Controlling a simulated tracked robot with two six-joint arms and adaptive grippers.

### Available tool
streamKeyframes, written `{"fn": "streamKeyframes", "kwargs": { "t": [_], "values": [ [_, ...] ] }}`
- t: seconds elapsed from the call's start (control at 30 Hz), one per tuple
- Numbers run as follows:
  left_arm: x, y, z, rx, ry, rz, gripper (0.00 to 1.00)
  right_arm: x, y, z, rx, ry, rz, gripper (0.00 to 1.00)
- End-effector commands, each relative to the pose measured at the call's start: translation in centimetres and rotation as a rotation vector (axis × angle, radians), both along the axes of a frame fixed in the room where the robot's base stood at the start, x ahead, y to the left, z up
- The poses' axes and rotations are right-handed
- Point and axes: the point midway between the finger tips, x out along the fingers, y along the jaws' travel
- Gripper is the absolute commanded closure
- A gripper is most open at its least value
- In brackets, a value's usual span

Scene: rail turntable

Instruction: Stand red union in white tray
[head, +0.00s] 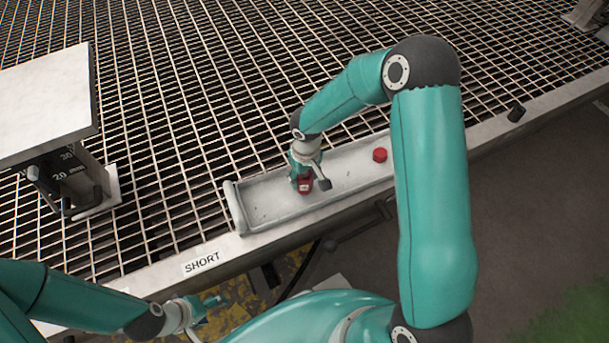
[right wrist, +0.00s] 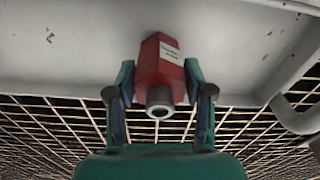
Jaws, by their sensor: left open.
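The long white tray (head: 236,212) lies along the front edge of the grating. The red union (head: 304,186) is at the tray's left half, under my right gripper (head: 306,175). In the right wrist view the red union (right wrist: 160,67) has a hexagonal body, a white label and a grey pipe end facing the camera. The right gripper's fingers (right wrist: 160,82) lie against both its sides. The white tray (right wrist: 60,40) is behind it; whether the union touches the tray floor cannot be told. My left gripper (head: 205,305) is open and empty, low at the front, outside the tray.
A small round red piece (head: 380,154) sits in the tray further right. A pale plate (head: 45,100) on a stand with a millimetre scale is at the left. A "SHORT" label (head: 202,262) marks the front rail. The grating (head: 230,80) behind the tray is clear.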

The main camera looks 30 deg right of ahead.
Motion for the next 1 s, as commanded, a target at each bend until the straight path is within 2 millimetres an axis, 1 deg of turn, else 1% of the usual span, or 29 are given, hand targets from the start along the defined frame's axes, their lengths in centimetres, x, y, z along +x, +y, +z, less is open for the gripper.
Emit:
{"fn": "streamKeyframes", "kwargs": {
  "t": [0.03, 0.07, 0.37, 0.47, 0.57, 0.67, 0.9, 1.0],
  "values": [
    [0.0, 0.0, 0.0, 0.0, 0.0, 0.0, 0.34, 0.0, 0.0, 0.0, 0.0, 0.0, 0.0, 0.35],
    [0.0, 0.0, 0.0, 0.0, 0.0, 0.0, 0.34, 0.0, 0.0, 0.0, 0.0, 0.0, 0.0, 0.3],
    [0.0, 0.0, 0.1, 0.0, 0.0, 0.0, 0.34, 0.0, 0.1, 0.1, 0.0, 0.0, 0.001, 0.3],
    [0.0, 0.0, 0.3, 0.0, 0.0, 0.0, 0.34, 0.0, 0.1, 0.4, 0.0, -0.001, 0.001, 0.3],
    [0.0, 0.0, 0.7, 0.0, 0.0, 0.0, 0.34, 0.0, 0.0, 1.5, -0.001, -0.002, 0.0, 0.3],
    [0.0, 0.0, 1.3, 0.0, 0.0, 0.0, 0.34, 0.0, 0.1, 3.2, -0.001, -0.004, 0.002, 0.3],
    [0.0, 0.0, 2.9, 0.0, 0.0, 0.0, 0.34, -0.2, 0.0, 8.1, 0.0, -0.004, 0.001, 0.3],
    [0.0, 0.0, 3.4, 0.0, 0.0, 0.0, 0.34, -0.4, 0.1, 9.9, 0.0, -0.004, 0.002, 0.3]
  ]
}}
